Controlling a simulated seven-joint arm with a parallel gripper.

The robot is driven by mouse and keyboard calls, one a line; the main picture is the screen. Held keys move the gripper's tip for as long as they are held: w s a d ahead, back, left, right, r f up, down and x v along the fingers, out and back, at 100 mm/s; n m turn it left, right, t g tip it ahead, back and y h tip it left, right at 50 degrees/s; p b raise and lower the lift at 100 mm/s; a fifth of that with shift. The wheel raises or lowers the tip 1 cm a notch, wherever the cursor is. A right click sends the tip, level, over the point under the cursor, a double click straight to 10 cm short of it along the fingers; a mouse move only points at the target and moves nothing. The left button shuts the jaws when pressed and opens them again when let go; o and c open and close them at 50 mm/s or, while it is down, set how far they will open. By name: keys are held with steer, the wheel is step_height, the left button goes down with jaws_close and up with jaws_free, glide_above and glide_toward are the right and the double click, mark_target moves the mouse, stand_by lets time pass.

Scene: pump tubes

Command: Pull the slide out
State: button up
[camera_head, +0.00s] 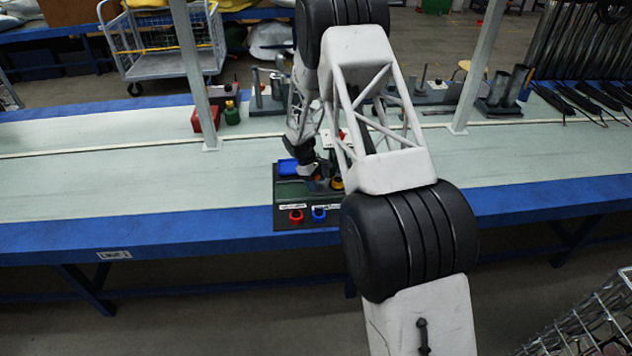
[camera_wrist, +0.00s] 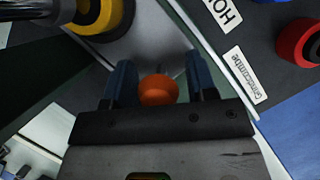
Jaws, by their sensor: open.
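A dark fixture (camera_head: 287,217) lies at the front of the bench, with a blue block (camera_head: 287,166) at its upper left. My gripper (camera_wrist: 160,72) is open, its two dark blue fingers on either side of a round orange knob (camera_wrist: 158,91). The knob shows between the fingers; I cannot tell whether they touch it. It appears to belong to a grey strip in the fixture, which could be the slide, but I cannot be sure. In the head view my arm hides most of the fixture's right side and the gripper's tips.
A red ring (camera_head: 296,216) and a blue ring (camera_head: 319,213) sit on the fixture's front edge, beside white labels. A yellow-and-black round part (camera_wrist: 103,17) is close to the left finger. The bench (camera_head: 120,186) is clear to the left; metal posts (camera_head: 194,75) stand behind.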

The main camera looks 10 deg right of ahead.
steer(key=shift+c, duration=0.3)
jaws_close()
steer(key=a, duration=1.3)
steer(key=shift+a, duration=0.3)
steer(key=shift+c, duration=0.3)
jaws_free()
steer(key=shift+a, duration=0.1)
steer(key=shift+o, duration=0.6)
steer(key=shift+r, duration=0.15)
steer(key=v, duration=0.7)
steer(key=shift+r, duration=0.25)
steer(key=shift+w+a, duration=0.1)
steer(key=shift+w, duration=0.05)
